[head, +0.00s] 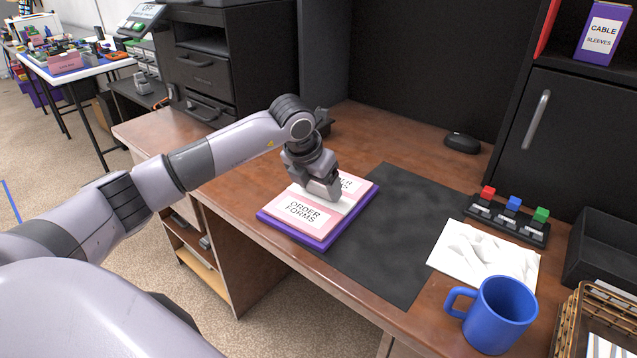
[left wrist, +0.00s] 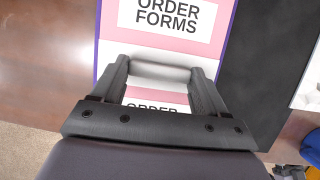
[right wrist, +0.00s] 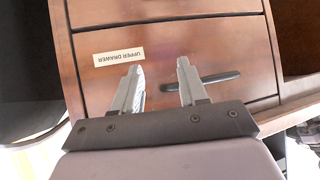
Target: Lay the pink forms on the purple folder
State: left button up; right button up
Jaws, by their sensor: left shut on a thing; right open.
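The pink forms (head: 303,218), labelled "ORDER FORMS", lie flat over the purple folder (head: 325,246) on the desk, lined up with it. The folder's purple shows as a border along the near and right edges. My left gripper (head: 322,188) is over the middle of the forms, shut on their raised white middle band. In the left wrist view (left wrist: 160,72) its fingers stand on either side of this band, with pink form (left wrist: 165,45) on both sides. My right gripper (right wrist: 159,68) is open and empty, facing a wooden drawer front.
A dark desk mat (head: 385,235) lies right of the folder. Farther right are a crumpled white sheet (head: 480,255), a blue mug (head: 500,315) and a rack with coloured blocks (head: 508,220). A black mouse (head: 462,143) is at the back. The drawer front carries an "UPPER DRAWER" label (right wrist: 119,54).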

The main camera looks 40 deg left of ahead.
aim_at(310, 205)
pick_arm(q)
jog(key=shift+f, duration=0.2)
jog(key=o, duration=1.5)
jog(key=shift+o, duration=0.2)
jog(key=v, duration=0.7)
jog(key=shift+r, duration=0.15)
jog(key=shift+s, duration=0.15)
